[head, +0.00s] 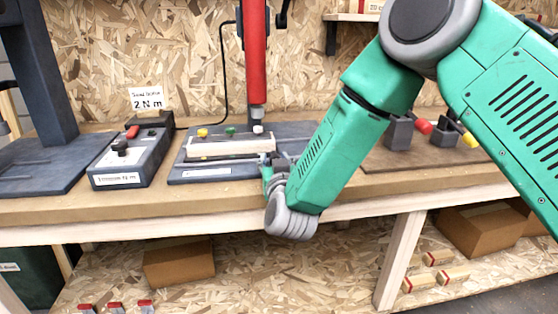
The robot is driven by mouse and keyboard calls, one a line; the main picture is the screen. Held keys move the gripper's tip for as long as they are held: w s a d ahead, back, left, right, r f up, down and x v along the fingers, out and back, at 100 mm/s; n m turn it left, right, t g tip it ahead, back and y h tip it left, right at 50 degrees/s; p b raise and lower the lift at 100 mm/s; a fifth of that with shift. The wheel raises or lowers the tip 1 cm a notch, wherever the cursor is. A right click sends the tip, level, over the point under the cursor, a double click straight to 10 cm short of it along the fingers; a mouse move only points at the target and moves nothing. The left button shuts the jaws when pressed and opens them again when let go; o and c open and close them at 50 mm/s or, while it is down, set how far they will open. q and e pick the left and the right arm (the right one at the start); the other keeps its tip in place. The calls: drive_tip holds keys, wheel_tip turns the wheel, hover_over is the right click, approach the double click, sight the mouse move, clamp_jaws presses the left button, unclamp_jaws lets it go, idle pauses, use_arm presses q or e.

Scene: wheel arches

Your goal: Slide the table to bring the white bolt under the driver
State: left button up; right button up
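The red driver (255,52) hangs upright over a dark base plate (215,173). The small sliding table (228,147) on that plate has a pale wooden front. A yellow bolt (202,132), a green bolt (230,131) and the white bolt (258,129) stand in a row on it. The white bolt is at the right end, just below the driver's tip in this view; whether they touch or line up in depth is unclear. My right gripper (272,172) is at the table's right end; its fingers are partly hidden by its own wrist. My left gripper is out of view.
A grey control box (130,158) with a red switch stands left of the plate. A "2 N m" sign (148,101) stands behind it. Grey holders with red and yellow-handled items (424,126) stand at right. Cardboard boxes (179,262) lie on the lower shelf.

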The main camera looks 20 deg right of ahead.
drive_tip(key=shift+o, duration=0.3)
drive_tip(key=shift+a, duration=0.4)
drive_tip(key=v, duration=1.2)
